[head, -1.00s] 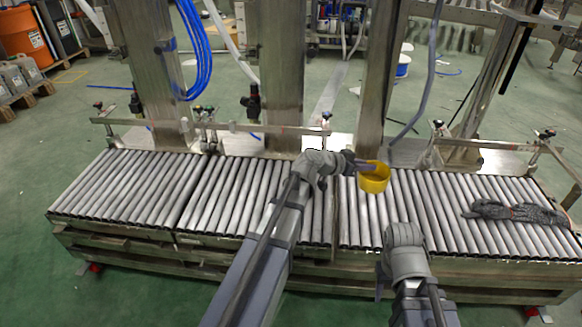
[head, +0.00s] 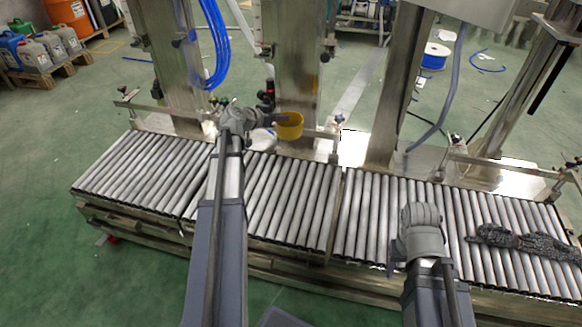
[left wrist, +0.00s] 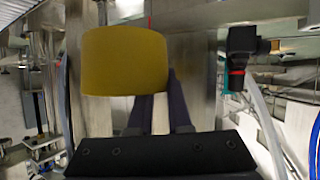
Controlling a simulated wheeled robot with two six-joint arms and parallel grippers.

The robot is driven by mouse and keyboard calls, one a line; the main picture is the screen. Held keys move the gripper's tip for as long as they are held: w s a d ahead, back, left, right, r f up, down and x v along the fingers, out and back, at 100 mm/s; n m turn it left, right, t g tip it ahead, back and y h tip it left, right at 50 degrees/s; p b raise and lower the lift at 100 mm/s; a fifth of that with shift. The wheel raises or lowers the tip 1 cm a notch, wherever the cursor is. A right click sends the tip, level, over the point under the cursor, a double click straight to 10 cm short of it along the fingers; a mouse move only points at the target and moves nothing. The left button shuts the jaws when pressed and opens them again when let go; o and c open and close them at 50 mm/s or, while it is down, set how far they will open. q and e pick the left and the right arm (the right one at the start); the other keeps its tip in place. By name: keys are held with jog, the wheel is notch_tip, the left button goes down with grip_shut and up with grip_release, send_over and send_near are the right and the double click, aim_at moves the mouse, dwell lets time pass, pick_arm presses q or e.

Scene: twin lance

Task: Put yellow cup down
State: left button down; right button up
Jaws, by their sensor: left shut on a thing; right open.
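The yellow cup (head: 290,130) is in the air in the head view, in front of a steel post and near the far edge of the roller conveyor (head: 150,165). Its opening faces up. My left gripper (head: 274,120) is shut on it from its left side. In the left wrist view the cup (left wrist: 124,62) fills the upper left, beyond the two dark fingers. The exact gap between cup and rollers is unclear. My right gripper (head: 394,258) is low over the right part of the conveyor, mostly hidden by its own arm, open, with no object seen in it.
A dark grey glove-like bundle (head: 520,240) lies on the rollers at the right. Steel posts (head: 298,80) and a low rail stand along the conveyor's far side. Blue hoses (head: 216,50) hang at the left post. The rollers left and centre are bare.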

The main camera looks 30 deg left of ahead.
pick_arm(q)
notch_tip(320, 180, down, 14)
jog(key=b, duration=1.3)
jog(key=shift+r+b, duration=0.15)
jog(key=shift+b, duration=0.2)
notch_tip(320, 180, down, 5)
jog(key=b, duration=0.4)
jog(key=shift+r+b, duration=0.2)
jog(key=shift+b, duration=0.1)
jog(key=shift+r, duration=0.15)
jog(key=c, duration=0.8)
grip_release()
jog(key=shift+c, duration=0.2)
